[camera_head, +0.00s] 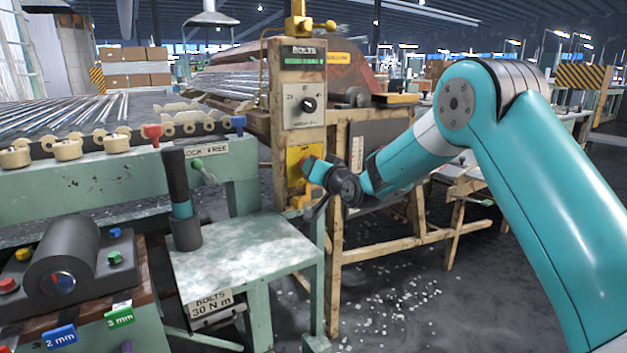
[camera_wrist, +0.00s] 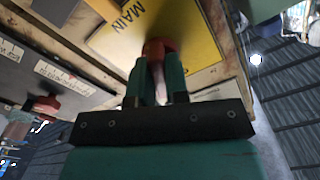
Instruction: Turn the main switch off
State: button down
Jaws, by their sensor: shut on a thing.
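The main switch is a red knob (camera_wrist: 158,47) on a yellow plate marked MAIN (camera_wrist: 200,38) in the wrist view. The knob's on or off position cannot be told.
A second red knob (camera_wrist: 45,105) is on the grey panel beside the post. A green bench (camera_head: 240,250) with a dark cylindrical tool (camera_head: 176,175) stands to the left.

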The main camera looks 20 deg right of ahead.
jog(key=n+b, duration=0.4)
jog(key=n, duration=0.1)
jog(key=shift+f, duration=0.15)
dwell(0.4)
jog(key=c, duration=1.1)
grip_release()
jog(key=b+v, duration=0.1)
jog(key=v, duration=1.6)
jog(key=shift+s, duration=0.2)
